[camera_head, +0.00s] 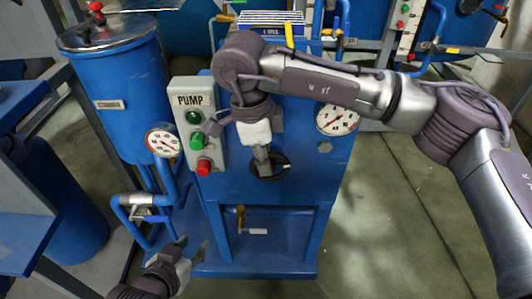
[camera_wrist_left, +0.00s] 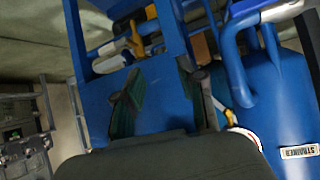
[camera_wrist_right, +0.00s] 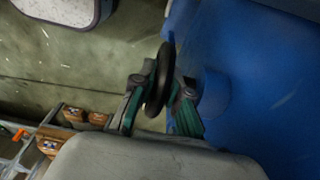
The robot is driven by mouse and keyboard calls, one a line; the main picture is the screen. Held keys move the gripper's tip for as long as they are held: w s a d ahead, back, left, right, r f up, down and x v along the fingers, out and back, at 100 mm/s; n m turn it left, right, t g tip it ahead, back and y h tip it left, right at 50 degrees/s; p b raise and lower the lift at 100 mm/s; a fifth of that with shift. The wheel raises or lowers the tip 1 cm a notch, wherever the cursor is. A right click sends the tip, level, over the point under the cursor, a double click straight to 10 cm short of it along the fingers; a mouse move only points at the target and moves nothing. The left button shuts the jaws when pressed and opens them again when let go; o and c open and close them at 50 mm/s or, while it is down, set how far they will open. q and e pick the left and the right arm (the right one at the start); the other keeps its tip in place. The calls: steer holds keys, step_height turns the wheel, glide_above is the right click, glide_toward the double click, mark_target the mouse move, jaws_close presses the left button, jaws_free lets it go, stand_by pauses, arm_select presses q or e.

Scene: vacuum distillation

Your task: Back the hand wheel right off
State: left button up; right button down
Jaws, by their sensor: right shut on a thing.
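The hand wheel (camera_head: 284,161) is a dark ring on the front of the blue pump cabinet (camera_head: 225,245), below the right gauge. My right gripper (camera_head: 263,160) reaches down in front of it and hides part of it. In the right wrist view the wheel (camera_wrist_right: 162,75) is seen edge-on between the two green-padded fingers, which are shut on its rim. It stands out from the blue panel there. My left gripper (camera_head: 192,250) is low at the cabinet's left side. In the left wrist view its fingers (camera_wrist_left: 165,100) are apart with nothing between them.
A PUMP control box (camera_head: 192,100) with green and red buttons stands left of the wheel. Gauges (camera_head: 337,121) (camera_head: 163,140) flank it. A blue tank (camera_head: 120,85) and pipes crowd the left. A small valve lever (camera_head: 252,231) sits below. The floor at right is clear.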

arm_select(q)
steer(key=shift+s+a+f+g, duration=0.2)
steer(key=shift+s+f+g, duration=0.2)
steer(key=shift+s+f, duration=0.1)
steer(key=shift+s+a+f+g, duration=0.15)
steer(key=shift+s+f+g, duration=0.25)
steer(key=shift+s, duration=0.1)
arm_select(e)
steer(key=shift+h, duration=0.4)
steer(key=c, duration=1.2)
jaws_free()
arm_select(q)
steer(key=shift+r, duration=0.1)
arm_select(e)
steer(key=shift+o, duration=0.2)
steer(key=shift+a, duration=0.1)
steer(key=v, duration=1.2)
